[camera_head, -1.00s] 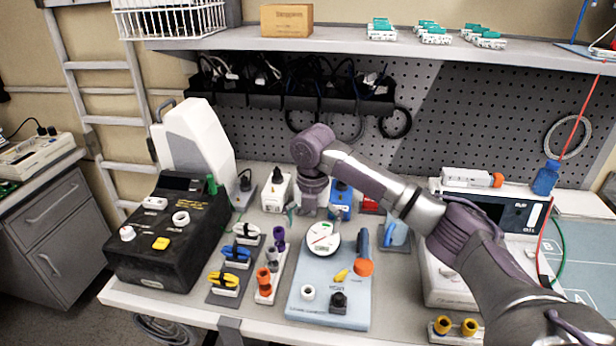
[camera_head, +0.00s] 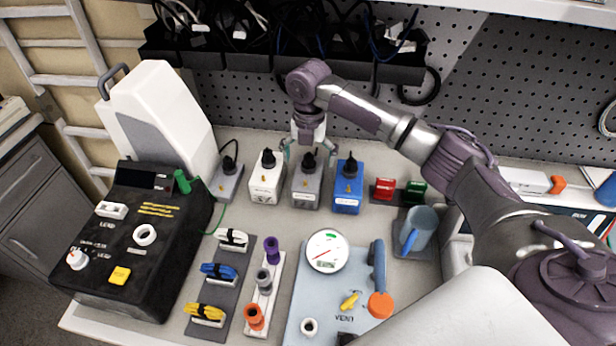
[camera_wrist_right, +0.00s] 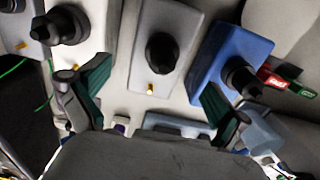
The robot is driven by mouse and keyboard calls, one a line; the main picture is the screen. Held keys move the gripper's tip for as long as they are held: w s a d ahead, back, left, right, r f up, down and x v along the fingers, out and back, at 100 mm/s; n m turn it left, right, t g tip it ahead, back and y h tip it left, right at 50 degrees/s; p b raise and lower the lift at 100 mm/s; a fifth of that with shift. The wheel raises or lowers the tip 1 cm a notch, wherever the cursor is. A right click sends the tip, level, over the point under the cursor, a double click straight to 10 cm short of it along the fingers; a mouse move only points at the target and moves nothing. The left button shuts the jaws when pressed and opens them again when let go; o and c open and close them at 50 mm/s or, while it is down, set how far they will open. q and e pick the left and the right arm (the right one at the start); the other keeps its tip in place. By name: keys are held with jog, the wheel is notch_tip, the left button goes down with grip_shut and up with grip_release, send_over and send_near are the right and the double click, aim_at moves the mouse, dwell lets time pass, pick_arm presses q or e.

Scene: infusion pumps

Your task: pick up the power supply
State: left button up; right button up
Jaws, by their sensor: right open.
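Three small boxes with black knobs on top stand in a row at the back of the bench: a white one (camera_head: 267,181), a grey one (camera_head: 306,186) and a blue one (camera_head: 347,190). No readable label shows which is the power supply. My right gripper (camera_head: 309,153) is open and empty, pointing down just above and behind the grey box. In the right wrist view, its green-padded fingers (camera_wrist_right: 157,92) are spread, with the grey box (camera_wrist_right: 165,55) between and beyond them, the white box at left and the blue box at right. My left gripper is not in view.
A black console (camera_head: 135,245) stands at the left. A grey block (camera_head: 228,180) with a black plug is left of the white box. Red and green blocks (camera_head: 398,190) and a blue cup (camera_head: 420,228) are at the right. A light-blue board (camera_head: 300,310) lies in front.

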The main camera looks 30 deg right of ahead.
aim_at(307, 168)
jog(key=f, duration=0.1)
jog(key=f+p, duration=0.1)
jog(key=f, duration=0.2)
jog(key=shift+w, duration=0.25)
jog(key=shift+d+f, duration=0.1)
jog(key=shift+f, duration=0.35)
jog(key=shift+r, duration=0.1)
jog(key=shift+w, duration=0.1)
jog(key=c, duration=1.7)
jog(key=shift+c, duration=0.2)
jog(key=shift+s+a+r, duration=0.25)
notch_tip(307, 168, up, 11)
jog(key=b, duration=0.3)
jog(key=s+a+b, duration=0.2)
jog(key=s+a, duration=0.9)
jog(key=s, duration=0.4)
jog(key=shift+s+a, duration=0.35)
